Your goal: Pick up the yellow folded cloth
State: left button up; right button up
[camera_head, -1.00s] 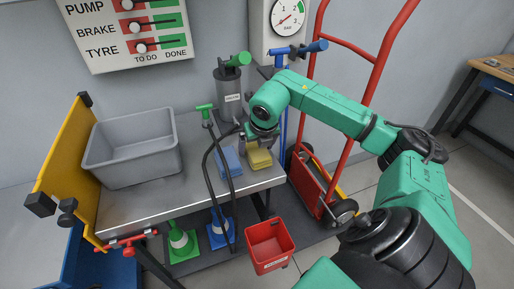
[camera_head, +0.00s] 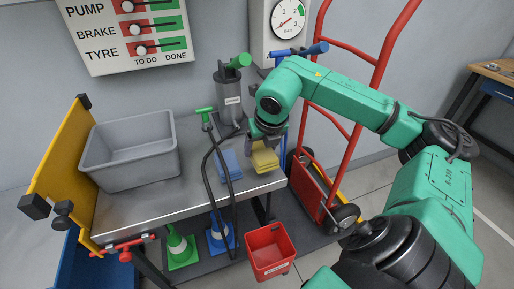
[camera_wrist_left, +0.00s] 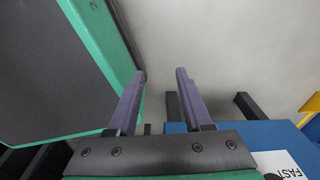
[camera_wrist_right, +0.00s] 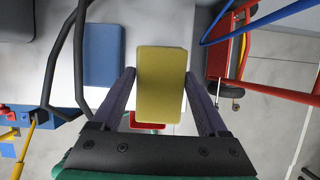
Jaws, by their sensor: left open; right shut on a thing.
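The yellow folded cloth (camera_head: 264,158) is at the right end of the grey bench (camera_head: 155,207). My right gripper (camera_head: 267,142) is over it from above, with the arm coming in from the right. In the right wrist view the cloth (camera_wrist_right: 161,85) lies between the two fingers of the right gripper (camera_wrist_right: 160,76), which is shut on it. Whether the cloth is clear of the bench top is hard to tell. My left gripper (camera_wrist_left: 160,75) shows only in the left wrist view, open and empty.
A blue folded cloth (camera_head: 230,166) lies just left of the yellow one, with a black hose (camera_head: 207,180) beside it. A grey bin (camera_head: 131,150) and a dark canister (camera_head: 228,100) stand on the bench. A red hand truck (camera_head: 318,190) and red bucket (camera_head: 270,250) are close by.

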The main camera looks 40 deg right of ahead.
aim_at(268, 167)
jog(key=shift+s+a+f+b, duration=0.15)
jog(key=shift+s+f+b, duration=0.05)
jog(key=shift+s+b, duration=0.4)
jog(key=shift+s+a+f+b, duration=0.15)
jog(key=shift+s+f+b, duration=0.05)
jog(key=shift+s+b, duration=0.4)
jog(key=s+b, duration=0.1)
jog(key=s+a+b, duration=0.1)
jog(key=s+b, duration=0.1)
jog(key=shift+a+f, duration=0.1)
jog(key=shift+a, duration=0.1)
pick_arm(q)
jog(key=w+d+f+b, duration=0.1)
jog(key=w+d+b, duration=0.1)
jog(key=w, duration=0.8)
jog(key=shift+d, duration=0.15)
pick_arm(e)
jog(key=s+a+r, duration=0.1)
jog(key=s+a, duration=0.2)
jog(key=s, duration=0.5)
jog(key=shift+a, duration=0.2)
pick_arm(q)
jog(key=shift+w+f, duration=0.1)
